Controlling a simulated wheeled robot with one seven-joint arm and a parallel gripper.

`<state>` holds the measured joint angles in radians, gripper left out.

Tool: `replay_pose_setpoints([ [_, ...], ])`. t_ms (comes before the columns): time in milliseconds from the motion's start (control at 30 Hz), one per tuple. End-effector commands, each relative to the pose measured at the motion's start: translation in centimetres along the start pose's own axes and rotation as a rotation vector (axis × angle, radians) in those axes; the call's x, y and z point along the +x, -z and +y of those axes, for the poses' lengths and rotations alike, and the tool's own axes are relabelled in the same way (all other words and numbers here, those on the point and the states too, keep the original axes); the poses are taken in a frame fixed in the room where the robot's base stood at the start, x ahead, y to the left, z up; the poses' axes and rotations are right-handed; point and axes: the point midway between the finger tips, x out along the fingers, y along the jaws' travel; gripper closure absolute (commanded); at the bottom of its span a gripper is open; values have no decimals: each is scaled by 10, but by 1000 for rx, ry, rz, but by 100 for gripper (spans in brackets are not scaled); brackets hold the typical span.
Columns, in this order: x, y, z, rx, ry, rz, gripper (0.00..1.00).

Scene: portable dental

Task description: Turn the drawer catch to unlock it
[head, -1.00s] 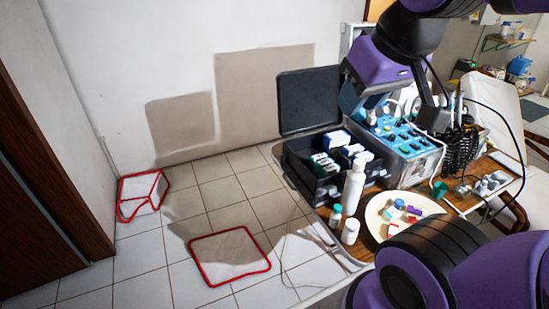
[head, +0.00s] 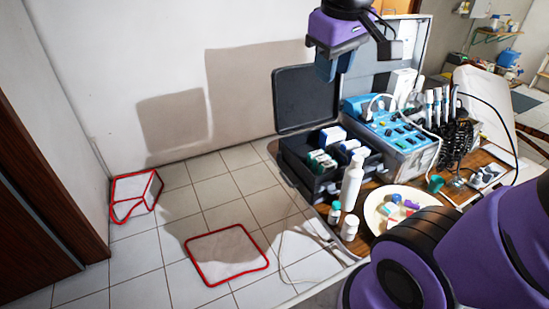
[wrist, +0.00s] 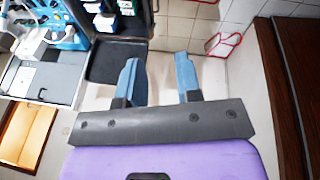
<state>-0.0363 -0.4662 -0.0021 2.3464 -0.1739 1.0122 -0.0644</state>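No drawer catch can be made out for certain in either view. My gripper (head: 336,66) is in the air at the top of the head view, above and behind the open black case (head: 330,185). In the wrist view its two blue fingers (wrist: 158,62) stand apart with nothing between them. The silver case (head: 415,158) with the blue control panel (head: 388,125) stands on the wooden table, right of the black case. In the wrist view the grey lid panel (wrist: 38,80) and the black lid (wrist: 116,62) lie beyond the fingers.
A white bottle (head: 352,182), two small bottles and a plate (head: 376,205) of coloured pieces stand at the table's front. Cables and handpieces (head: 440,110) crowd the right side. A red-edged mat (head: 227,255) and red-edged box (head: 135,193) lie on the open tiled floor.

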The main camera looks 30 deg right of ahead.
Motion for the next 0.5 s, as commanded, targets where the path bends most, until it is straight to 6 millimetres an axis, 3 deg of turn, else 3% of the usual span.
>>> replay_pose_setpoints([
  [267, 30, 68, 21, -169, -92, -178, 68],
  [500, 68, 125, 34, -315, -170, -325, 68],
])
